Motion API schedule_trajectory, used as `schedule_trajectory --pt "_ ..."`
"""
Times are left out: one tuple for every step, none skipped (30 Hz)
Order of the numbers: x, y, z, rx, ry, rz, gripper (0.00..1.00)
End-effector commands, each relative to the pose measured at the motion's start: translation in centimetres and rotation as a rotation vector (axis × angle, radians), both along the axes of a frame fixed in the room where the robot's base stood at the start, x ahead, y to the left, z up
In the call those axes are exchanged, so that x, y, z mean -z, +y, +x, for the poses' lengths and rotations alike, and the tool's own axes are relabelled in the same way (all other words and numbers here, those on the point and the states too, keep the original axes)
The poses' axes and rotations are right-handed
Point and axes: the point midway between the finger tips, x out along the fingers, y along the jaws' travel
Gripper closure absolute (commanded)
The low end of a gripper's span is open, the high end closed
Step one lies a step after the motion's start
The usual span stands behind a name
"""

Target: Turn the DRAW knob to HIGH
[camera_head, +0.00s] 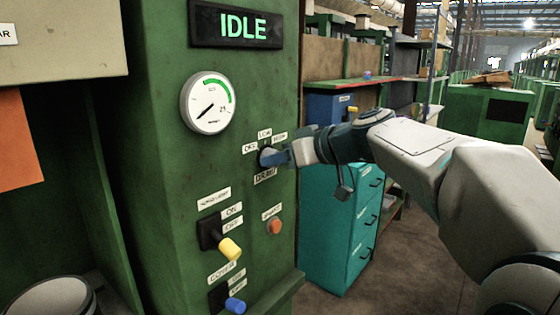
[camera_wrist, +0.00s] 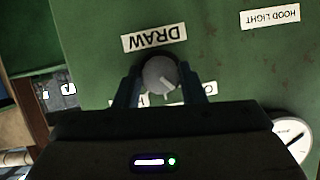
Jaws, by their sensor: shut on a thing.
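The DRAW knob (camera_head: 267,156) is a small round control on the green panel, between the OFF, LOW and HIGH labels above and the DRAW label (camera_head: 265,176) below. My gripper (camera_head: 281,157) reaches it from the right and is shut on it. In the wrist view, which is turned about upside down, the grey knob (camera_wrist: 157,72) sits between my two fingers (camera_wrist: 161,82). Its white mark points down and slightly right in that view. The position labels there are mostly hidden behind my gripper, so the exact setting is hard to tell.
A gauge (camera_head: 209,103) and an IDLE display (camera_head: 237,25) are above. A yellow-handled switch (camera_head: 230,248), an orange button (camera_head: 274,226) and a blue-handled switch (camera_head: 235,305) are below. A teal drawer cabinet (camera_head: 336,235) stands to the right, beneath my arm.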

Motion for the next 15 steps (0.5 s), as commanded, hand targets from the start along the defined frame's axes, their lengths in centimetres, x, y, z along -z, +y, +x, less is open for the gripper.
schedule_trajectory --pt "0.2 -0.06 0.11 0.001 0.024 0.02 0.86" --pt "0.21 -0.05 0.11 0.0 0.042 0.035 0.86" --pt "0.22 -0.07 0.12 0.0 0.067 0.055 0.86" --pt "0.23 -0.09 0.13 0.0 0.087 0.07 0.86" --pt "0.22 -0.12 0.17 0.001 0.107 0.086 0.86" --pt "0.26 -0.13 0.18 0.001 0.137 0.108 0.86" --pt "0.28 -0.12 0.2 0.001 0.16 0.126 0.86" --pt "0.26 -0.14 0.21 0.001 0.181 0.144 0.86" --pt "0.22 -0.19 0.23 0.002 0.211 0.167 0.86" --pt "0.22 -0.21 0.24 0.001 0.233 0.184 0.86" --pt "0.23 -0.2 0.25 0.002 0.257 0.203 0.86" --pt "0.24 -0.21 0.28 0.002 0.288 0.227 0.86" --pt "0.25 -0.24 0.3 0.003 0.31 0.244 0.86" --pt "0.23 -0.23 0.3 0.001 0.331 0.261 0.86" --pt "0.19 -0.22 0.31 0.001 0.361 0.285 0.86"
